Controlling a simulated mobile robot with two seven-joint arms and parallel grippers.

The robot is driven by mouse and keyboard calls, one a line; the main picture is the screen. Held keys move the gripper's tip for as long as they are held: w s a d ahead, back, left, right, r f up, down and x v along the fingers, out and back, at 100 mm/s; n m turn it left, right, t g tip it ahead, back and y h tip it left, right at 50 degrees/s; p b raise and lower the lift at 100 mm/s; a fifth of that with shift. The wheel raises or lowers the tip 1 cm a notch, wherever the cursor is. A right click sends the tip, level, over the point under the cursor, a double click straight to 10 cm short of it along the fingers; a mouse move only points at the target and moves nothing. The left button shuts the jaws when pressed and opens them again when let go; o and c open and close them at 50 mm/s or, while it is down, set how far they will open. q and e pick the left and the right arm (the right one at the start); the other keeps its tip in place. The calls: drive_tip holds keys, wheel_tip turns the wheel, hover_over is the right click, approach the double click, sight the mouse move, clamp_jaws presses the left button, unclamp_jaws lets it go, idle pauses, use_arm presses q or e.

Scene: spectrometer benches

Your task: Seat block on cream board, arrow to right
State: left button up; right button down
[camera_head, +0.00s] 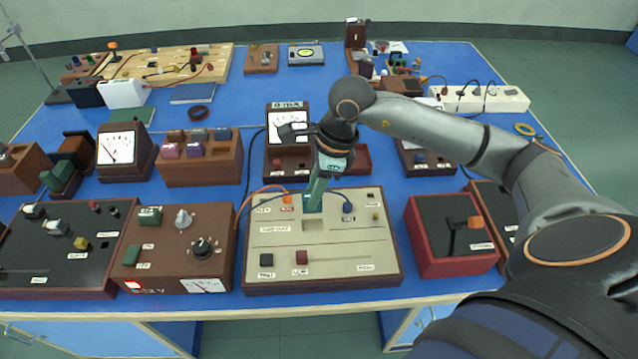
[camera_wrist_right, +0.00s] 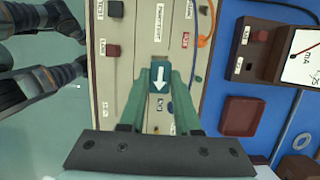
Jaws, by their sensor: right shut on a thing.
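The cream board (camera_head: 330,255) lies near the table's front, in a dark wooden frame; it also fills the middle of the wrist view (camera_wrist_right: 140,75). My right gripper (camera_head: 314,200) reaches down over the board's back half. The arrow points down in the wrist view, which is toward the right of the board in the head view. I cannot tell whether the block touches the board. My left gripper is not seen.
A red box with an orange-tipped lever (camera_head: 452,245) stands right of the board. A brown 0-12 V supply (camera_head: 175,250) stands left. A mA meter (camera_head: 288,125) stands behind. Orange and blue leads (camera_head: 262,190) run at the board's back edge.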

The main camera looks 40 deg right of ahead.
drive_tip(key=b, duration=0.3)
hover_over(315, 229)
drive_tip(key=shift+f, duration=2.4)
drive_tip(key=shift+f+b, duration=1.05)
drive_tip(key=shift+f, duration=0.1)
drive_tip(key=c, duration=0.5)
unclamp_jaws()
drive_tip(key=shift+c, duration=0.2)
drive_tip(key=v, duration=1.2)
drive_tip(key=shift+r, duration=0.3)
drive_tip(key=shift+a, duration=0.1)
